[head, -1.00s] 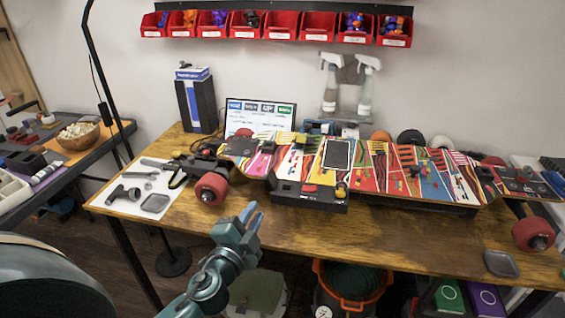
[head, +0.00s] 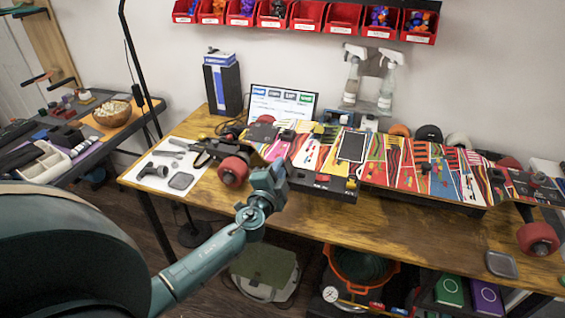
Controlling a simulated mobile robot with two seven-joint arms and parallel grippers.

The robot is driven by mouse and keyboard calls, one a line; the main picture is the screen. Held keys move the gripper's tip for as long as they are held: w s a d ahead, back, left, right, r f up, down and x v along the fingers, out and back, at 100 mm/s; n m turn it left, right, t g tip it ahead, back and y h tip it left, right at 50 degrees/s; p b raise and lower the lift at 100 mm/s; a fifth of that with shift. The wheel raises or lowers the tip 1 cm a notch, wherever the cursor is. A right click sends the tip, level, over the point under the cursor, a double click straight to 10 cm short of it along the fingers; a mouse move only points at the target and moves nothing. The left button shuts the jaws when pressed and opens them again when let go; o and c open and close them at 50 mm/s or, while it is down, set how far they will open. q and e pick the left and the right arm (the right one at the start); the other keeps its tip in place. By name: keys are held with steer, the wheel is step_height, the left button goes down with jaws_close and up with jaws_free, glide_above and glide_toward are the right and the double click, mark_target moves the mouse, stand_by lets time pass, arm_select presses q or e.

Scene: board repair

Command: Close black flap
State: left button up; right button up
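The long, colourfully striped skateboard-like board (head: 400,165) lies across the wooden table on red wheels. A black flap-like panel (head: 318,184) juts out from the board's near edge, left of its middle. It carries small red and yellow parts. A separate flat black rectangle (head: 351,146) lies on the board's striped top. My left gripper (head: 272,176) is at the table's near edge, just left of the black panel and right of the left red wheel. Its fingers point away from me and overlap the panel's left end in the picture. Contact and finger gap are unclear. My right gripper is out of view.
The left red wheel (head: 234,171) is close beside my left gripper. A white sheet with tools (head: 165,170) lies at the table's left end. Bare wood (head: 420,235) lies in front.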

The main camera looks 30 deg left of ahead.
arm_select(q)
steer(key=shift+x, duration=1.2)
steer(key=shift+c, duration=0.5)
jaws_close()
